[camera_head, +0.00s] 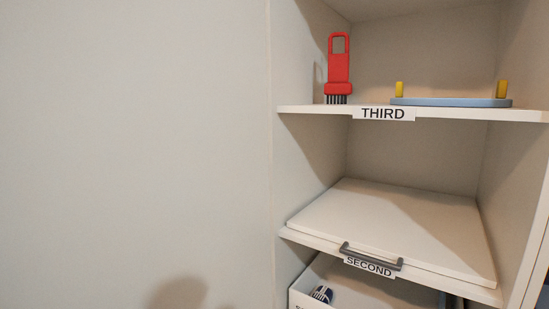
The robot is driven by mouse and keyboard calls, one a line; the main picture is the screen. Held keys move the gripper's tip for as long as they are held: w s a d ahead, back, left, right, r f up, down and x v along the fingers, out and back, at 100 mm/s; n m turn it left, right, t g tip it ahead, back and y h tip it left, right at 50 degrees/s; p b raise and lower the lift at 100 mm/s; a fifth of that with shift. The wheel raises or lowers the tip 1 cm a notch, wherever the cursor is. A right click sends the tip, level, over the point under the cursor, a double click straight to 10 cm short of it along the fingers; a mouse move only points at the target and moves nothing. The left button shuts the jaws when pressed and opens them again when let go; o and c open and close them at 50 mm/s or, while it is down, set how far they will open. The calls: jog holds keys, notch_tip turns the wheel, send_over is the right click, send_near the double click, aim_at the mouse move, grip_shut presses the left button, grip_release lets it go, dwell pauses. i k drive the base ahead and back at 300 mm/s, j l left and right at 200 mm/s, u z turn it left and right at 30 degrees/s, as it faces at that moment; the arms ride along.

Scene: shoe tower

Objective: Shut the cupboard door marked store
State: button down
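No door with the word store is readable in view. A flat white panel (390,220) lies level in the shelf tower at the shelf marked SECOND (369,267). A dark grey bar handle (371,257) sits at its front edge. Below it, a white-walled box or drawer (297,299) shows at the bottom edge. My gripper is not in view.
The shelf marked THIRD (383,113) holds a red brush (338,68) and a blue board (450,102) with two yellow pegs. A dark blue and white item (322,294) lies in the box below. A plain pale wall (130,140) fills the left, with shadows low down.

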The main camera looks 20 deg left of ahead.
aim_at(135, 174)
jog(key=j+z, duration=0.15)
jog(key=j, duration=0.35)
jog(key=j+z, duration=0.15)
jog(key=j, duration=0.3)
jog(key=k+j+z, duration=0.1)
jog(key=j, duration=0.35)
jog(key=k+j+z, duration=0.15)
jog(key=j, duration=0.3)
jog(key=k+j+z, duration=0.15)
jog(key=j, duration=0.3)
jog(key=k+j+z, duration=0.15)
jog(key=j, duration=0.3)
jog(key=k+j+z, duration=0.1)
jog(key=j, duration=0.35)
jog(key=k+j+z, duration=0.15)
jog(key=j, duration=0.25)
jog(key=k+j+u, duration=0.1)
jog(key=k+u, duration=0.35)
jog(key=i, duration=0.1)
